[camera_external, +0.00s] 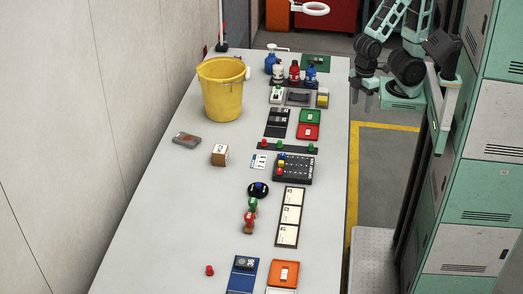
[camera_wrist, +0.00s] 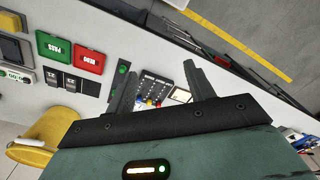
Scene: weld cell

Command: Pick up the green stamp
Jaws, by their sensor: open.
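The green stamp (camera_external: 252,204) stands on the long grey-white table, below the middle of the external view. I cannot make out the green stamp in the wrist view.
A yellow bucket (camera_external: 222,95), a brown block (camera_external: 219,155) and a dark board with coloured pegs (camera_external: 293,169) are on the table (camera_external: 160,225). A long framed card strip (camera_external: 290,217) lies right of the stamps. The table's left front is mostly clear. Green lockers (camera_external: 487,205) stand at right.

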